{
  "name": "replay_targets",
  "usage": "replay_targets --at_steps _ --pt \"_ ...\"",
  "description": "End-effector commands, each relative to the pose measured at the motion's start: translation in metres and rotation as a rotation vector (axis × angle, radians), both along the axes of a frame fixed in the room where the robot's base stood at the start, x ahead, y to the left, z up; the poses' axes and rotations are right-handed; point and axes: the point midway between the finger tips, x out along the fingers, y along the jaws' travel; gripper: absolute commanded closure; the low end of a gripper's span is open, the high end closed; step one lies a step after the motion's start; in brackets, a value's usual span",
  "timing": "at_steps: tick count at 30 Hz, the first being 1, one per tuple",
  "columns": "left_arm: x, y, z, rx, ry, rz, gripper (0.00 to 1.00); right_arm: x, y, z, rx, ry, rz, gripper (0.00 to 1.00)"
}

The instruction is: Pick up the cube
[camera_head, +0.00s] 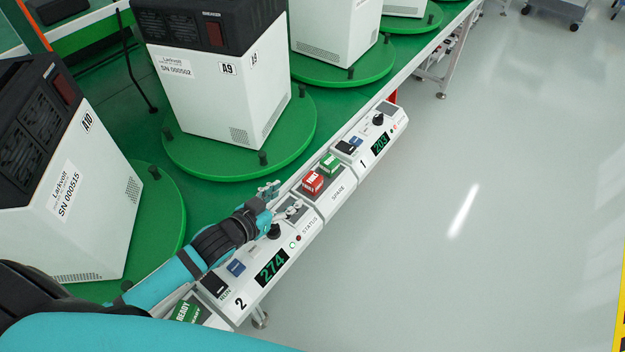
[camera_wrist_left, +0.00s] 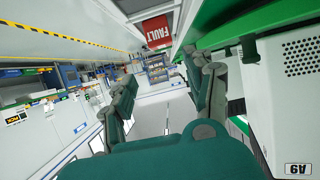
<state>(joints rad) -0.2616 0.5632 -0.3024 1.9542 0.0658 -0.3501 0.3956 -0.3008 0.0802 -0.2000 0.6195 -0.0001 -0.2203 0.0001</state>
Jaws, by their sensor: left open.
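A red cube labelled FAULT (camera_head: 313,183) sits on the SPARE panel, beside a green cube (camera_head: 330,163). The FAULT cube also shows upside down at the top of the left wrist view (camera_wrist_left: 157,31). Another green block labelled READY (camera_head: 183,311) is at the lower left end of the panel row, partly hidden by my arm. My left gripper (camera_head: 280,201) is open and empty, just left of the red cube and apart from it. It hovers over the far end of control panel 2. My right gripper is not in view.
Control panel 2 (camera_head: 242,262), with knob and buttons, and panel 1 (camera_head: 383,128) line the table's edge. White machines (camera_head: 215,92) with black tops stand on green turntables (camera_head: 172,207) behind. Open grey floor (camera_head: 480,220) lies to the right.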

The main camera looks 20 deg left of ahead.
Motion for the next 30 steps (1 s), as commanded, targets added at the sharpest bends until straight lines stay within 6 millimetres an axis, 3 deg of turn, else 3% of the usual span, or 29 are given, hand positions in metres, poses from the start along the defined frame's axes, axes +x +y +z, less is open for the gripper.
replay_targets --at_steps 3,9,17,25,30 --pt "0.026 -0.008 -0.008 0.001 -0.003 0.001 0.46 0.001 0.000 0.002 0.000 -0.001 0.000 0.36" --pt "0.059 -0.018 -0.024 0.001 0.000 0.002 0.46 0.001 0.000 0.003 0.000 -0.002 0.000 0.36" --pt "0.074 -0.024 -0.031 0.001 0.000 0.001 0.46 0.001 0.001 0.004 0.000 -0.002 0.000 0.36" --pt "0.107 -0.034 -0.045 0.001 0.000 0.001 0.46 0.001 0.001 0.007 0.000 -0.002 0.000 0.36" --pt "0.116 -0.037 -0.050 0.002 0.001 0.001 0.46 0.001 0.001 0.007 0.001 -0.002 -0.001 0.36"
